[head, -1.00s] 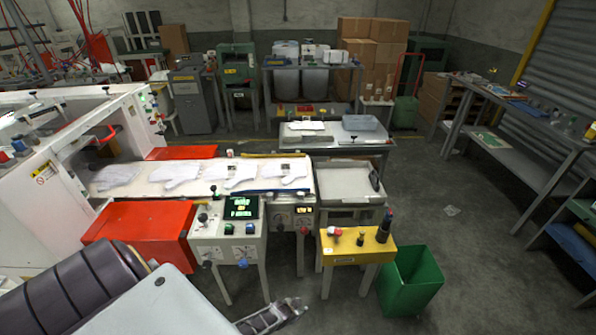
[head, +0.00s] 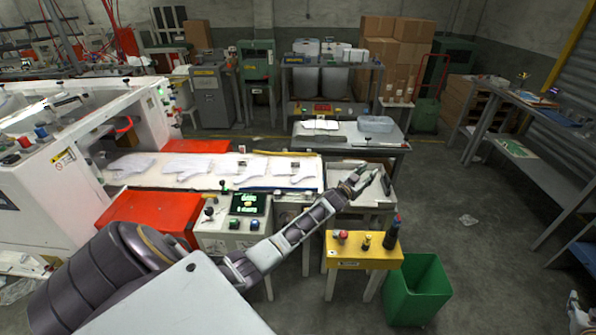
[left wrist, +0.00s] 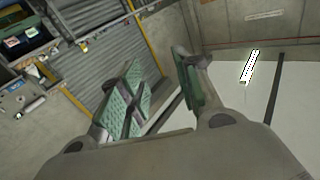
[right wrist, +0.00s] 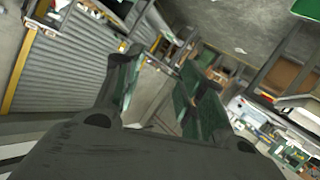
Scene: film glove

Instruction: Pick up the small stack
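A small flat white stack (head: 320,125) lies on the grey table (head: 340,138) at the back; whether it is the task's stack I cannot tell. Several flat white gloves (head: 188,167) lie in a row on the white machine bed. My left gripper (head: 372,178) is over the tray at the bed's right end, short of the back table. Its fingers are apart and empty in the left wrist view (left wrist: 158,60). My right gripper is open and empty in the right wrist view (right wrist: 162,62). A grey part at the head view's lower right edge may belong to it.
A yellow stand (head: 362,252) with knobs and a dark bottle stands in front of the tray. A green bin (head: 416,290) is beside it. The floor to the right is mostly clear.

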